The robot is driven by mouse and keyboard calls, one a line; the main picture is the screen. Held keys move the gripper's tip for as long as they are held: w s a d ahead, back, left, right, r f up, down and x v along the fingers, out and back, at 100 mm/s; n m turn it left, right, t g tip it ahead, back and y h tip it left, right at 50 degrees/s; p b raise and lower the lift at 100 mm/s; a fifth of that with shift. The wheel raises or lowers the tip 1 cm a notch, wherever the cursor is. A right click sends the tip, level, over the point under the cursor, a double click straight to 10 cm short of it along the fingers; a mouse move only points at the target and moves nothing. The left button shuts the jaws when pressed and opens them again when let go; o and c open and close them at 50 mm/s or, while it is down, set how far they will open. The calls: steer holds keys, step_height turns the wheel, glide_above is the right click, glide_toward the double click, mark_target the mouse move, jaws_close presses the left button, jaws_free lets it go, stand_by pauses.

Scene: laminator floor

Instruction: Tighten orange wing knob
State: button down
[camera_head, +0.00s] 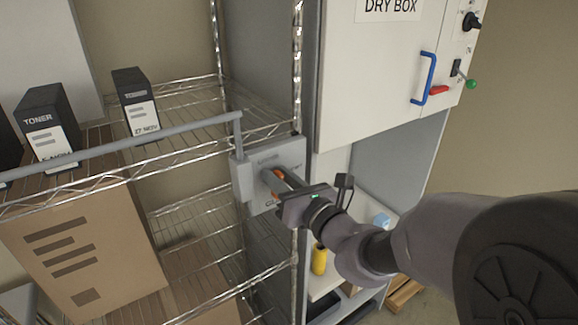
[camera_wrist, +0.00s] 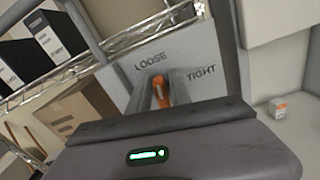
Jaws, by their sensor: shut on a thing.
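The orange wing knob (camera_wrist: 160,92) sits on a grey plate (camera_wrist: 190,55) marked LOOSE at the upper left and TIGHT at the right. In the wrist view the knob's wing points up, a little left, between the two words. My gripper (camera_wrist: 161,90) has its fingers on either side of the knob and is shut on it. In the head view the plate (camera_head: 290,155) is fixed at the shelf's corner post, and a bit of the orange knob (camera_head: 278,174) shows between the fingers of my gripper (camera_head: 272,178). The knob's base is hidden.
A grey bar (camera_head: 120,145) runs from the plate along the wire shelf's front, before toner boxes (camera_head: 48,122). A white dry box cabinet (camera_head: 375,75) with a blue handle (camera_head: 427,78) stands to the right. A yellow cylinder (camera_head: 319,260) stands below my wrist.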

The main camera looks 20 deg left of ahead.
steer(key=m+p, duration=0.2)
steer(key=m, duration=0.1)
steer(key=m+p, duration=0.1)
steer(key=shift+w+d+f, duration=0.1)
steer(key=shift+w+d, duration=0.15)
steer(key=m+p, duration=0.1)
steer(key=m, duration=0.1)
steer(key=m+p, duration=0.2)
steer(key=shift+w+d+f, duration=0.15)
steer(key=shift+w+f, duration=0.05)
steer(key=shift+w+d+f+m+p, duration=0.1)
steer(key=shift+f+m+p, duration=0.15)
steer(key=shift+m+p, duration=0.9)
steer(key=shift+f+m+p, duration=0.2)
steer(key=shift+m+p, duration=0.65)
steer(key=shift+m, duration=0.55)
steer(key=shift+w+d+f+m+p, duration=0.1)
steer(key=shift+f+m+p, duration=0.15)
steer(key=shift+m+p, duration=0.9)
steer(key=shift+f+m, duration=0.1)
steer(key=shift+m, duration=0.2)
steer(key=c, duration=1.4)
jaws_free()
steer(key=shift+a, duration=0.1)
steer(key=shift+s, duration=0.1)
